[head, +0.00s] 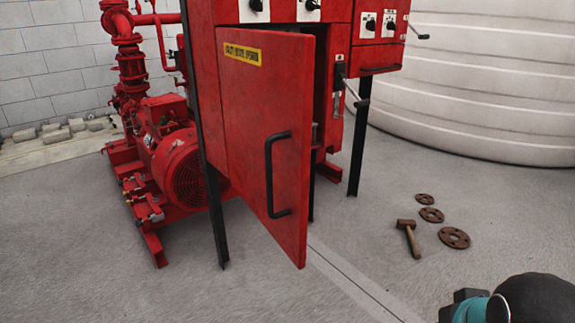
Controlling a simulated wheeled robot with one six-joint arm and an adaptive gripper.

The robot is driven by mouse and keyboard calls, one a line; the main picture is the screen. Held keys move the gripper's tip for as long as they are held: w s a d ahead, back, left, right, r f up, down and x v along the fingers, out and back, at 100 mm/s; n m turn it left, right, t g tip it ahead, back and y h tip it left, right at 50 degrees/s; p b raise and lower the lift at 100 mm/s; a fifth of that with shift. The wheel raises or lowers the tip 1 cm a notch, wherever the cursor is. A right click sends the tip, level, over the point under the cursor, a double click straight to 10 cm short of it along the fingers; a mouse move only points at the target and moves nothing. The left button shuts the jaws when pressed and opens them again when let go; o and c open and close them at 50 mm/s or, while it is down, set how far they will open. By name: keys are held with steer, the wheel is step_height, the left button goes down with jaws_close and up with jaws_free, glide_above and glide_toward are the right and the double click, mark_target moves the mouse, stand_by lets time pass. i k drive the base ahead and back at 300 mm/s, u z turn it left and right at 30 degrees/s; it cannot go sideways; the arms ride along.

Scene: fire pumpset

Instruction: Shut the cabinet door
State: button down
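The red cabinet door (260,130) stands open in the head view, swung out toward me from its left side. It has a yellow label near its top and a black bar handle (275,175) near its free edge. The red cabinet (285,18) stands on dark legs behind it. A dark gap shows between the door's free edge and the cabinet body, and the door hides most of the inside. My gripper is not in view; only a dark and teal part of my arm shows at the lower right, apart from the door.
A hammer (408,238) and several rusty flanges (454,238) lie on the floor at right. A red pump and motor (180,165) stand at left. A large white tank (480,90) is behind. Levers stick out from the cabinet's right side. The front floor is clear.

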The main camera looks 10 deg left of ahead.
mark_target(267, 78)
steer(key=k, duration=0.9)
steer(key=u, duration=1.55)
steer(key=i, duration=0.5)
